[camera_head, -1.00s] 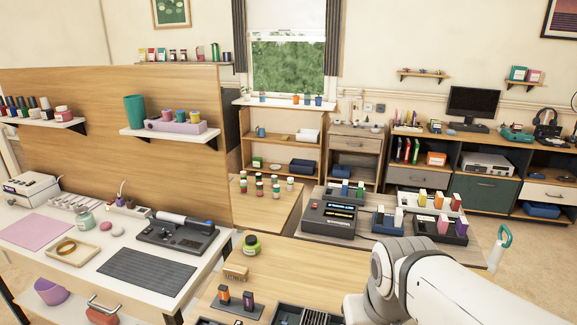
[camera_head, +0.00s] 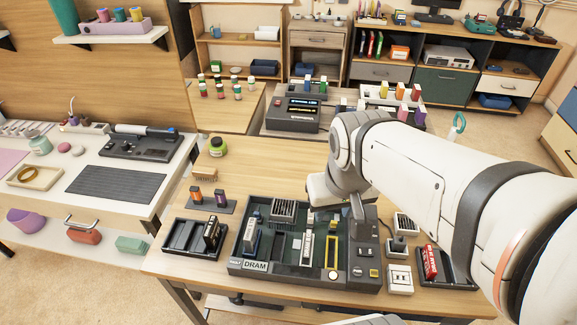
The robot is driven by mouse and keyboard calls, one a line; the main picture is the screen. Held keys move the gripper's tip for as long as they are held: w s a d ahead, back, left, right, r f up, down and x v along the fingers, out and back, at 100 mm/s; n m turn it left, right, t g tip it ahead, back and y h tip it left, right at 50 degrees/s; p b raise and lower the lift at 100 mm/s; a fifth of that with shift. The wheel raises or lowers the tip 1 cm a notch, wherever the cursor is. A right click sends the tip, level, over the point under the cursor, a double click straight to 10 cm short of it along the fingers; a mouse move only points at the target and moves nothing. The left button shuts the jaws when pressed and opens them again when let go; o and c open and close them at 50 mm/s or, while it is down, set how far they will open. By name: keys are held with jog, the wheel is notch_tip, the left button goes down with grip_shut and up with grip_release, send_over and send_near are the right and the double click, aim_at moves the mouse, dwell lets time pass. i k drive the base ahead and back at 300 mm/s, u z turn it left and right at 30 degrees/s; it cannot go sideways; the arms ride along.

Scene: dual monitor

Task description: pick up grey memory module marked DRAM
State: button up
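A DRAM label (camera_head: 255,265) shows on the front left edge of a dark green board (camera_head: 285,262) on the wooden table. A grey upright module (camera_head: 250,240) stands just behind that label; I cannot read any marking on it. Another pale upright module (camera_head: 308,246) stands near the board's middle. My arm reaches in from the right, and its wrist is above the back right of the board. My gripper (camera_head: 357,208) is mostly hidden under the wrist, so I cannot see whether its fingers are apart.
A black tray (camera_head: 178,246) with dark modules stands left of the board. Another black tray (camera_head: 455,270) with a red module (camera_head: 431,262) stands at the right. Two orange and purple modules (camera_head: 221,197) sit behind the left tray. A green jar (camera_head: 218,147) stands farther back.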

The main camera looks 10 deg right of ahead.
aim_at(308, 236)
jog(key=u, duration=0.1)
jog(key=k, duration=0.55)
jog(key=z, duration=2.05)
jog(key=k, duration=1.05)
jog(key=u, duration=1.3)
jog(key=i, duration=1)
